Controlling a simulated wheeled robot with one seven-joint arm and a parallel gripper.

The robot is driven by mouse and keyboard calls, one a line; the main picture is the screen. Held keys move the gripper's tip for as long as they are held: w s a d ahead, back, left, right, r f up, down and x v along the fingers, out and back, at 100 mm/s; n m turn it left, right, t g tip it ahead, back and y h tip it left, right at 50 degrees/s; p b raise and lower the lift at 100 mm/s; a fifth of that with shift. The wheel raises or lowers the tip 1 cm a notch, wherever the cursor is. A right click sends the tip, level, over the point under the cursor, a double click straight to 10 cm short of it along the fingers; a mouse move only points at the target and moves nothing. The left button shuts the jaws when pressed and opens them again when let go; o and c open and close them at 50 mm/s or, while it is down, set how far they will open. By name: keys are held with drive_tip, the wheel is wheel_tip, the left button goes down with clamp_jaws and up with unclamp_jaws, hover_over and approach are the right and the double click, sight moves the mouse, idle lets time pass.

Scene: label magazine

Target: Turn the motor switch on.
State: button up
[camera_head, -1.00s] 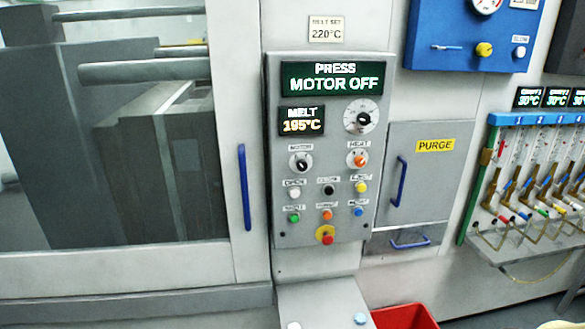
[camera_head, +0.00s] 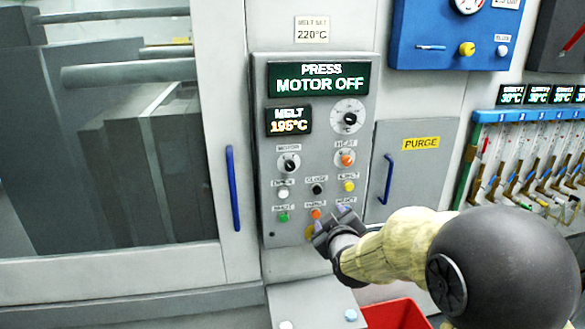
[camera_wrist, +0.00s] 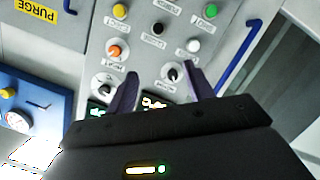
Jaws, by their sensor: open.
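The motor switch (camera_head: 288,163) is a dark knob on a pale dial at the left of the control panel (camera_head: 262,200). The display (camera_head: 318,79) reads PRESS MOTOR OFF. My gripper (camera_head: 330,220) is in front of the panel's lower right part in the head view, below and to the right of the switch, covering some of the bottom controls. In the wrist view the panel appears upside down. No contact shows.
The orange heat knob (camera_head: 345,159) sits right of the switch. Coloured buttons, such as the white one (camera_head: 283,193), lie below it. A blue door handle (camera_head: 232,188) stands to the left, and the purge door (camera_head: 415,170) to the right. A red bin (camera_head: 390,313) is below.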

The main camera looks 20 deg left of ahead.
drive_tip(key=a+r+n+t+y, duration=0.1)
drive_tip(key=a+r+n+y, duration=0.1)
drive_tip(key=a+r, duration=0.2)
drive_tip(key=a, duration=0.3)
drive_tip(key=shift+s+a+t, duration=0.15)
drive_tip(key=shift+s+t, duration=0.1)
drive_tip(key=shift+t, duration=0.15)
drive_tip(key=p, duration=0.7)
approach(291, 167)
drive_tip(key=x, duration=0.9)
drive_tip(key=shift+w+a, duration=0.1)
drive_tip(key=shift+w, duration=0.05)
drive_tip(key=shift+f, duration=0.1)
